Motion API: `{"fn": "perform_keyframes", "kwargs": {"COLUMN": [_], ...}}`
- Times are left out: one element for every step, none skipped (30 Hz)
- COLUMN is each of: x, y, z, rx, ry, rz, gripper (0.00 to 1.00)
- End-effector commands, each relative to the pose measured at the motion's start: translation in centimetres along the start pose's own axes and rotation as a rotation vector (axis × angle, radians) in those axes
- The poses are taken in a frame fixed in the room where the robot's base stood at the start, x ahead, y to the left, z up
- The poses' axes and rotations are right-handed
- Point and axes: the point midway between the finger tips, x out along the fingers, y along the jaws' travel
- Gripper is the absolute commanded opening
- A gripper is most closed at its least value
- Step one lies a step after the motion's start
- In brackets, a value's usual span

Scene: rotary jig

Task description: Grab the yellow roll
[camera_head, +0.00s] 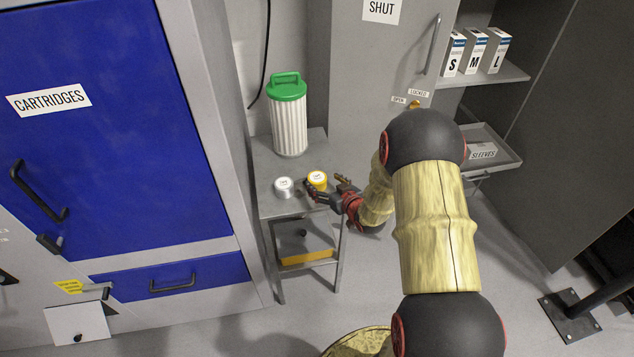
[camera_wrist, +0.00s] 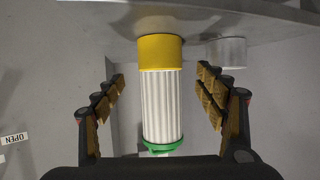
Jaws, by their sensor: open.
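The yellow roll (camera_head: 318,186) stands on a small grey side table (camera_head: 263,160), with a white label on its top. In the wrist view the yellow roll (camera_wrist: 160,53) appears upside down, centred between the fingers and just beyond their tips. My gripper (camera_head: 325,188) is open and comes in from the right at about the roll's height. In the wrist view my gripper (camera_wrist: 161,78) has its two padded fingers wide apart with nothing held. Whether a finger touches the roll cannot be told.
A silver roll (camera_head: 284,187) stands close left of the yellow one. A white pleated cartridge with a green handled cap (camera_head: 289,118) stands behind. A blue cabinet (camera_head: 110,120) flanks the left; a grey cabinet (camera_head: 365,60) stands behind. An orange-yellow item (camera_head: 306,257) lies on the lower shelf.

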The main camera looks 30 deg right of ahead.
Motion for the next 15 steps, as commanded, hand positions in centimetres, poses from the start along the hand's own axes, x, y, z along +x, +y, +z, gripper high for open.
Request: {"fn": "perform_keyframes", "kwargs": {"x": [0.6,0.9,1.3,1.6,1.9,2.5,3.0,3.4,4.0,4.5,4.8,5.3,5.5,5.8,6.0], "y": [-0.1,-0.1,-0.1,-0.1,-0.1,-0.1,-0.1,-0.1,-0.2,-0.2,-0.2,-0.1,-0.1,-0.1,-0.1], "z": [0.1,0.1,0.1,0.1,0.1,0.2,0.2,0.2,0.2,0.2,0.2,0.2,0.1,0.1,0.0], "rx": [-0.001,-0.001,-0.002,-0.002,-0.002,-0.002,-0.002,-0.002,-0.002,-0.001,-0.001,-0.001,-0.001,-0.001,-0.001], "ry": [0.000,0.001,0.001,0.001,0.001,0.000,0.000,0.001,0.001,0.000,-0.001,-0.001,-0.001,-0.001,0.000], "rz": [-0.002,-0.002,-0.002,-0.001,-0.001,-0.001,0.000,0.000,-0.001,-0.001,-0.001,-0.001,0.000,0.000,0.000], "gripper": [0.72,0.72,0.72,0.72,0.72,0.72,0.72,0.72,0.72,0.72,0.72,0.72,0.72,0.72,0.72]}}
